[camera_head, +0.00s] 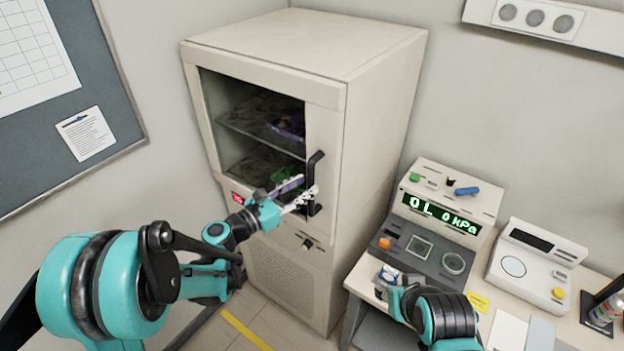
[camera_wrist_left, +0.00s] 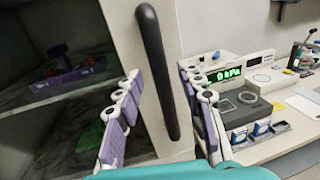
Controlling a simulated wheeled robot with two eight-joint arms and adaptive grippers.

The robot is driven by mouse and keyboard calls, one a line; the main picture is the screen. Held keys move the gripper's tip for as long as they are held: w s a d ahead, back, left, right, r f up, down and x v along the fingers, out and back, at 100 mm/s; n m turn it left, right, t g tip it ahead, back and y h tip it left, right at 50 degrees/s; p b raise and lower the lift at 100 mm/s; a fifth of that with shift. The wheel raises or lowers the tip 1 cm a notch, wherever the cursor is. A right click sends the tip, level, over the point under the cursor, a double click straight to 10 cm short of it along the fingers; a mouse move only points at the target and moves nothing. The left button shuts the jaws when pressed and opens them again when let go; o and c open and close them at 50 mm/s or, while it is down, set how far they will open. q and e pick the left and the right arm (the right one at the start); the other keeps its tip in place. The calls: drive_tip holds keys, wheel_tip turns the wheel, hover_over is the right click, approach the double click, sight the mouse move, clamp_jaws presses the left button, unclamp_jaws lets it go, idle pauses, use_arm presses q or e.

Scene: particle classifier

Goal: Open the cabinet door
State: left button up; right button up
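The tall beige cabinet (camera_head: 378,140) stands in the corner. Its door (camera_head: 325,130) looks shut and has a large window on the left. A black vertical handle (camera_head: 316,165) is on the door's right side. My left gripper (camera_head: 307,188) is at the lower part of the handle. In the left wrist view, the handle (camera_wrist_left: 149,40) runs between the two spread fingers of my left gripper (camera_wrist_left: 160,72). Gaps show beside the handle, so the fingers are not closed on it.
Shelves behind the window hold a purple tray (camera_head: 290,124) and green items. A table right of the cabinet bears a grey device with a green display (camera_head: 440,213), a white device (camera_head: 535,265) and small blue-white boxes. A notice board (camera_head: 60,110) hangs left. Floor shows before the cabinet.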

sight(308, 184)
use_arm(q)
drive_tip(key=shift+x, duration=1.6)
clamp_jaws()
